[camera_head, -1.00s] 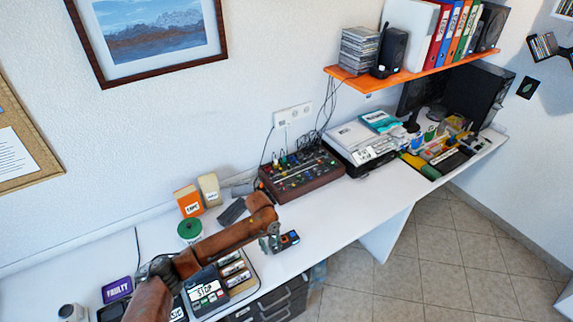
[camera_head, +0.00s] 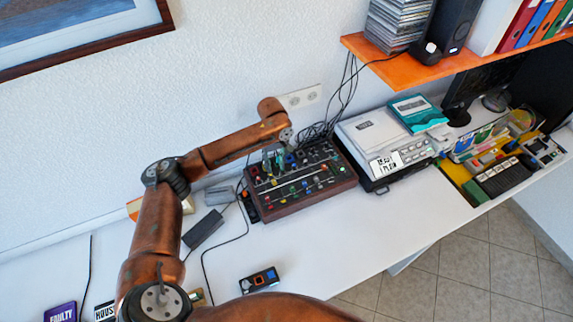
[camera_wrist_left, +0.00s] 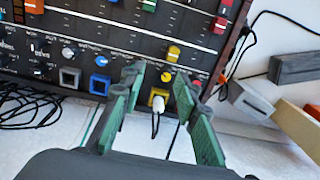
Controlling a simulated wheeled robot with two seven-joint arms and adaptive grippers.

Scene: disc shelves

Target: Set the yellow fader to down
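The mixer (camera_head: 325,186) is a dark panel in a brown case on the white desk, with several coloured caps. My left gripper (camera_head: 280,156) is over its rear left part, near the wall. The yellow fader cap (camera_wrist_left: 173,54) lies just beyond the fingertips, below a scale of tick marks; nothing is held. A green cap (camera_wrist_left: 149,5) and red cap (camera_wrist_left: 218,24) are farther off. My right gripper is out of view.
An orange shelf (camera_head: 385,65) overhangs the desk.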

